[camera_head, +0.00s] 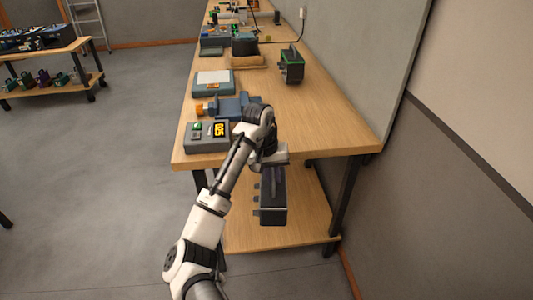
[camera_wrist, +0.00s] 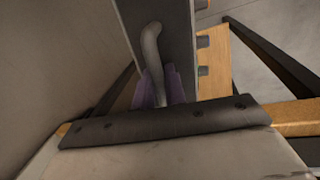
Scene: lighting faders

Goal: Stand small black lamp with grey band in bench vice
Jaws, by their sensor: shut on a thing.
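My gripper (camera_head: 272,170) is shut on the grey curved handle of a black, box-shaped lamp (camera_head: 273,206). In the head view the lamp hangs below my wrist, in front of the bench's near edge, with short pegs on its left side. In the wrist view its dark body (camera_wrist: 170,25) runs away from my gripper (camera_wrist: 164,95), with purple pieces beside the handle. The blue bench vice (camera_head: 232,106) is on the bench, left of and beyond my wrist, partly hidden by my arm.
A grey control box (camera_head: 206,145) with an orange display sits at the bench's near left corner. A black lamp with green trim (camera_head: 292,66) stands farther back. The bench top (camera_head: 330,110) is clear at the right. A lower shelf (camera_head: 240,235) lies beneath; a wall bounds the right.

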